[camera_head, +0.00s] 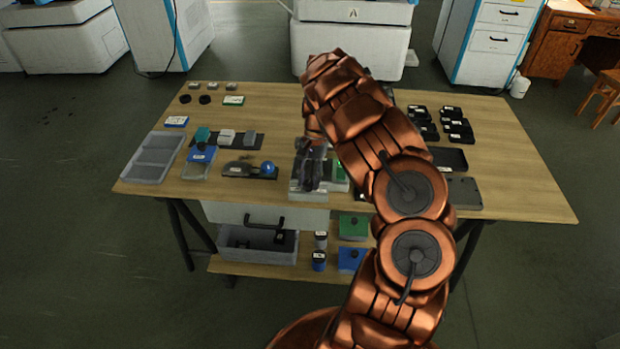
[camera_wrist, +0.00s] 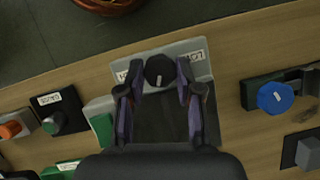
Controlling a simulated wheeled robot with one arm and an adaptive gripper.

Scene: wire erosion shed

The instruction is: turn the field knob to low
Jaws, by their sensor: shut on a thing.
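The field knob (camera_wrist: 159,70) is a round black knob on a grey panel (camera_wrist: 205,72) in the wrist view. A small pale mark shows on its face. One white label (camera_wrist: 192,57) lies to its upper right, and another (camera_wrist: 122,75) to its left is partly covered by a finger. My gripper (camera_wrist: 160,80) has its two fingers on either side of the knob and is shut on it. In the head view my gripper (camera_head: 313,160) is over the panel's box (camera_head: 308,195) at the table's near edge, and the knob is hidden there.
A blue knob (camera_wrist: 276,97) stands to the right in the wrist view. In the head view, a grey tray (camera_head: 153,158) lies at the table's left, with several black pieces (camera_head: 455,128) at the right.

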